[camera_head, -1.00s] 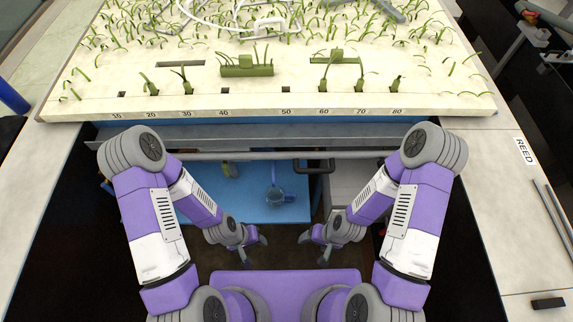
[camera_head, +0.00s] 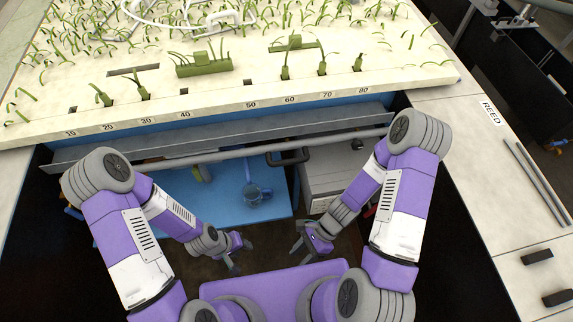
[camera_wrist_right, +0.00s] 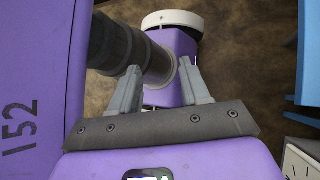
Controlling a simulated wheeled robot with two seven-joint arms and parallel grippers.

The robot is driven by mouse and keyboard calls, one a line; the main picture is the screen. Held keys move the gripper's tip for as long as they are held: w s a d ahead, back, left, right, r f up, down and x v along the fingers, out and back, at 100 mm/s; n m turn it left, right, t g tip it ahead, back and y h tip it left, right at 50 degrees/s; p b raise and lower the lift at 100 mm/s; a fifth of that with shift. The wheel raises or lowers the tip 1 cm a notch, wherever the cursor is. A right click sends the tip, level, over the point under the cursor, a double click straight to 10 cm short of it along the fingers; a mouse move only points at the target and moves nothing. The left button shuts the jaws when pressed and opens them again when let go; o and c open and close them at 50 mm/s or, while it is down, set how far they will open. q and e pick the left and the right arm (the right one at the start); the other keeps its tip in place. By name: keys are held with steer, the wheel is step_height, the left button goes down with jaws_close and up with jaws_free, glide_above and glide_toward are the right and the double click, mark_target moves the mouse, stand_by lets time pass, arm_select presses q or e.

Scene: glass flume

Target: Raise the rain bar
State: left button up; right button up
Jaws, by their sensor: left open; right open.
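No part is clearly marked as the rain bar. A white tube frame (camera_head: 222,20) lies among the green plants at the top of the head view, its far part cut off by the picture edge. A long grey round bar (camera_head: 235,153) runs below the planted bench's front edge. My left gripper (camera_head: 236,258) is open and empty, low in front of the bench. My right gripper (camera_head: 300,251) is open and empty beside it, apart from both bars. In the right wrist view its two fingers (camera_wrist_right: 160,88) stand apart, with only my own body parts and the brown floor behind.
The cream bench top (camera_head: 225,98) has numbered slots, several plants and green clumps. Under it are a blue surface (camera_head: 220,200) with a blue jug (camera_head: 252,193) and a grey cabinet (camera_head: 330,180). The right ledge (camera_head: 480,190) holds dark rods (camera_head: 540,185) and two black blocks (camera_head: 537,257).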

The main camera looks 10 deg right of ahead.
steer(key=w+a+r+m+t+y+b, duration=0.25)
steer(key=w+m+y, duration=0.25)
steer(key=m, duration=0.4)
steer(key=m+t+y+b, duration=0.1)
steer(key=m+t+b, duration=0.2)
steer(key=m+t, duration=1.4)
glide_toward(289, 160)
steer(key=w+a+g, duration=0.1)
steer(key=w+g, duration=0.1)
arm_select(q)
step_height(289, 160, down, 8)
steer(key=b, duration=0.1)
arm_select(e)
steer(key=shift+m+t, duration=0.35)
steer(key=shift+m, duration=0.05)
steer(key=x, duration=0.7)
steer(key=shift+w+a+r, duration=0.15)
steer(key=shift+a, duration=0.15)
jaws_close()
